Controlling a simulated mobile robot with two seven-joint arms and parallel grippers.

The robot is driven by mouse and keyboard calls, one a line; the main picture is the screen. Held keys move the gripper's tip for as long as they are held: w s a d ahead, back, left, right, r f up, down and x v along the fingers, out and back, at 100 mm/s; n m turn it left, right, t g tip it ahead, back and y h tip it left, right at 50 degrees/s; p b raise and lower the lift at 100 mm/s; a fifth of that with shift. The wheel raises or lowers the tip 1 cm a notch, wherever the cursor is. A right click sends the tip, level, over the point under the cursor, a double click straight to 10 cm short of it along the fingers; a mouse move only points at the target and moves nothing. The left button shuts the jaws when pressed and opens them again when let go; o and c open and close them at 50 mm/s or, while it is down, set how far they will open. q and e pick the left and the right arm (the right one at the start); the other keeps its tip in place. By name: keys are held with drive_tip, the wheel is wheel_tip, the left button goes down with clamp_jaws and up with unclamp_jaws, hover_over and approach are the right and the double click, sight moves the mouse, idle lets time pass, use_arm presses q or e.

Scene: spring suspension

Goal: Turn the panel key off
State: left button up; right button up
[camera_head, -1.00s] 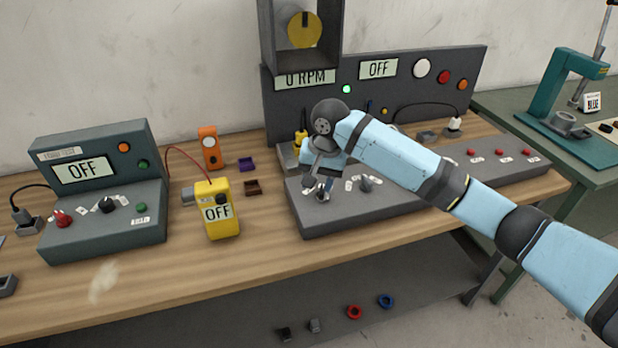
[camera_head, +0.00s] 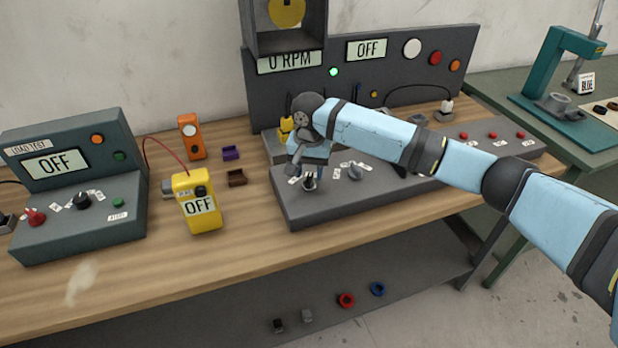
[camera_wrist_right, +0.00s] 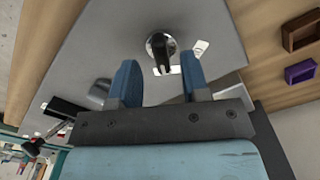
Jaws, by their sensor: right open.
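The panel key (camera_wrist_right: 160,50) is a dark key in a round silver switch on the grey panel's sloped front. In the head view the key (camera_head: 309,184) shows just below my right gripper (camera_head: 303,172). The right gripper is open and empty; in the right wrist view its two blue fingers (camera_wrist_right: 160,78) lie on either side of the key, apart from it. The grey panel (camera_head: 330,208) carries small white labels beside the key, which I cannot read. My left gripper is not in view.
A grey knob (camera_head: 352,172) sits right of the key, with red buttons (camera_head: 493,135) farther right. A yellow meter (camera_head: 197,203) and a load test box (camera_head: 75,225) stand to the left. A purple bin (camera_head: 231,153) and a brown bin (camera_head: 237,177) lie between.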

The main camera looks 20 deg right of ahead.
sight(309, 182)
drive_tip(key=shift+f, duration=1.35)
